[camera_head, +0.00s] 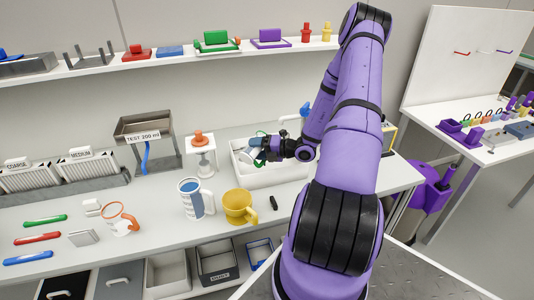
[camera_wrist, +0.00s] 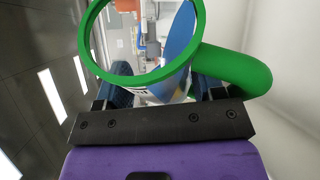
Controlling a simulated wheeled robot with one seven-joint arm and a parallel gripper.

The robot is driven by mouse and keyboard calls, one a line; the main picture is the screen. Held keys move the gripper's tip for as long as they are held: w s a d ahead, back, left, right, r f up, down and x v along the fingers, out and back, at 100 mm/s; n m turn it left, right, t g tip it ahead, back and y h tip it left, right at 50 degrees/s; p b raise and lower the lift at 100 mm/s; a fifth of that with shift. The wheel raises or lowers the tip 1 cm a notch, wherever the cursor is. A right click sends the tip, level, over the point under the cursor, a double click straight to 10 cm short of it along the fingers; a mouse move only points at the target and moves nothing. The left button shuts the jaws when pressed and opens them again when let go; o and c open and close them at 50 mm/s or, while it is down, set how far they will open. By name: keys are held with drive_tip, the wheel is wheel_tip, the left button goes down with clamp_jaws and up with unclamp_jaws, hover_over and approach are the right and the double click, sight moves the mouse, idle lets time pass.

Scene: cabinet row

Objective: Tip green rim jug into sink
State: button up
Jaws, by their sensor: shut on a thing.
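The green rim jug (camera_head: 250,155) is over the white sink (camera_head: 272,178) in the head view, small and partly hidden by my gripper (camera_head: 266,146). It looks tilted. In the wrist view its green rim (camera_wrist: 84,48) and thick green handle (camera_wrist: 245,68) are large and close, and blue content (camera_wrist: 181,42) shows inside the clear body. My gripper (camera_wrist: 160,92) is shut on the jug, with a dark finger on each side of the body. I cannot tell whether any liquid is leaving the jug.
A blue-handled tap (camera_head: 304,110) stands behind the sink. A white stand (camera_head: 200,152) with an orange top is nearby.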

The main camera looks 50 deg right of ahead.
drive_tip(key=shift+w+d+f+m, duration=0.1)
drive_tip(key=shift+d+f+m, duration=0.05)
drive_tip(key=shift+d+m, duration=0.35)
idle(0.4)
drive_tip(key=shift+d+f+m+t+y, duration=0.15)
drive_tip(key=shift+f+m+t+y, duration=0.15)
drive_tip(key=shift+m+t+y, duration=0.3)
idle(0.8)
drive_tip(key=shift+r+m, duration=0.15)
drive_tip(key=shift+m, duration=0.15)
drive_tip(key=shift+a+r+n+g+h, duration=0.2)
drive_tip(key=shift+n+g+h, duration=0.15)
drive_tip(key=shift+n, duration=0.45)
drive_tip(key=shift+a+r+n+h, duration=0.2)
drive_tip(key=shift+a+n+h, duration=0.15)
drive_tip(key=shift+a+n, duration=0.4)
drive_tip(key=shift+d+g, duration=0.1)
drive_tip(key=shift+g, duration=0.15)
drive_tip(key=shift+f+n, duration=0.1)
drive_tip(key=shift+n, duration=0.15)
